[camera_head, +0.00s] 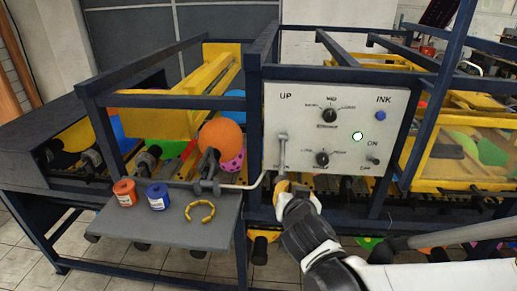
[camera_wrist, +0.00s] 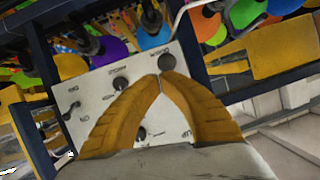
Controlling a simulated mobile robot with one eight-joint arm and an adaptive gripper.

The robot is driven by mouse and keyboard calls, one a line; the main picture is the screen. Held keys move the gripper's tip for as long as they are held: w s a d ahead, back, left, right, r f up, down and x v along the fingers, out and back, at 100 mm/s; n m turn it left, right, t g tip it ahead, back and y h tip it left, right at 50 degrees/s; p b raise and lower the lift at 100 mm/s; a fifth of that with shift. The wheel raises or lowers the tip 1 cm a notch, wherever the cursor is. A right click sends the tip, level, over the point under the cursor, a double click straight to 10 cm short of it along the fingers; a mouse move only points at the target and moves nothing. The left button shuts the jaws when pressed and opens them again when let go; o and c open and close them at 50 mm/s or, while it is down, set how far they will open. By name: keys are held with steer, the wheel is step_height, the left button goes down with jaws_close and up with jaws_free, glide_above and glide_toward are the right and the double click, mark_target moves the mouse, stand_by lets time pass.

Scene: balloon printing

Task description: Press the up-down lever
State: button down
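The white control panel (camera_head: 335,128) carries the up-down lever (camera_head: 283,152), a grey handle hanging below the printed "UP" at its left side. My gripper (camera_head: 283,187) is just below the lever's lower end in the head view; whether they touch I cannot tell. In the wrist view the yellow-brown fingertips (camera_wrist: 160,77) come together over the panel (camera_wrist: 95,88), with no object seen between them. A dark round knob (camera_wrist: 167,62) shows just beyond the tips, probably the lever's end. The fingers hide part of the panel.
A grey shelf (camera_head: 175,232) holds red and blue spools and a yellow ring. A dark blue frame post (camera_head: 254,120) stands close left.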

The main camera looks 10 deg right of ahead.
steer(key=s+a+f, duration=0.1)
steer(key=s, duration=0.7)
steer(key=shift+s+a+f+p, duration=0.3)
steer(key=shift+s+a+f, duration=0.05)
steer(key=shift+s+f, duration=0.05)
steer(key=s+d+f+n+g+y+b, duration=0.1)
steer(key=s+f+n+g+y+b, duration=0.1)
steer(key=s+f+n+g+b, duration=0.2)
steer(key=s+f+g+b, duration=0.2)
steer(key=s+f+b, duration=0.2)
steer(key=b, duration=0.2)
steer(key=shift+f+y, duration=0.2)
steer(key=shift+y, duration=0.1)
steer(key=shift+d, duration=0.1)
stand_by(2.1)
